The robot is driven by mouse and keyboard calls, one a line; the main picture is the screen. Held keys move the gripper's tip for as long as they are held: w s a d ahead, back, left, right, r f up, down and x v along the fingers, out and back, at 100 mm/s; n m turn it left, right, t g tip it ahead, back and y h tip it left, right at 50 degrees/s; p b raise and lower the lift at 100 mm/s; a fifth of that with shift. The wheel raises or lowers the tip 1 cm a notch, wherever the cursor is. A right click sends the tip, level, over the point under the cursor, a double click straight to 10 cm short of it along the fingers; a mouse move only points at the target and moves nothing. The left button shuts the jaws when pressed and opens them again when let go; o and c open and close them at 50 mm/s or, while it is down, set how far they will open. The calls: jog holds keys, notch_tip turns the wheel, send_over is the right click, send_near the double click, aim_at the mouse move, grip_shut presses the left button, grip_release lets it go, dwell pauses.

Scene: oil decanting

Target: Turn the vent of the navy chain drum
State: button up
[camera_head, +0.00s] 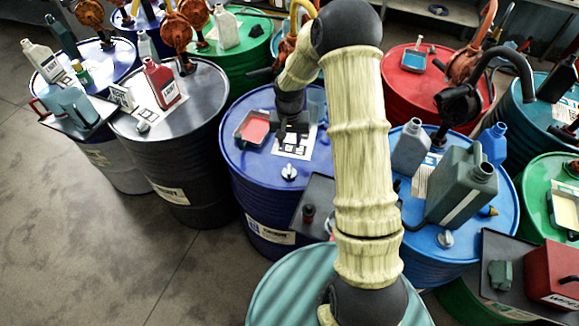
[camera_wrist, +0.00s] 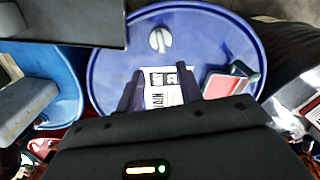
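The navy drum (camera_head: 236,140) stands in the middle of the head view, and its dark blue lid (camera_wrist: 112,62) fills much of the wrist view. Its vent (camera_head: 289,172) is a small pale grey knob near the front rim of the lid. The vent also shows in the wrist view (camera_wrist: 160,39), above the fingertips. A white label sheet (camera_wrist: 165,85) lies on the lid, partly hidden. My gripper (camera_wrist: 159,78) is over the lid behind the vent, with its two fingers apart and nothing between them. In the head view my gripper (camera_head: 291,130) points down over the sheet.
A tray with red contents (camera_head: 254,128) sits on the lid left of my gripper. A dark shelf (camera_head: 313,196) juts out at the right front. The black drum (camera_head: 185,140) stands to the left, and the lighter blue drum (camera_head: 505,215) with bottles to the right.

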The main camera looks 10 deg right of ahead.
aim_at(289, 169)
notch_tip(289, 169, down, 15)
jog(key=p, duration=0.5)
jog(key=shift+w+r, duration=0.1)
grip_shut()
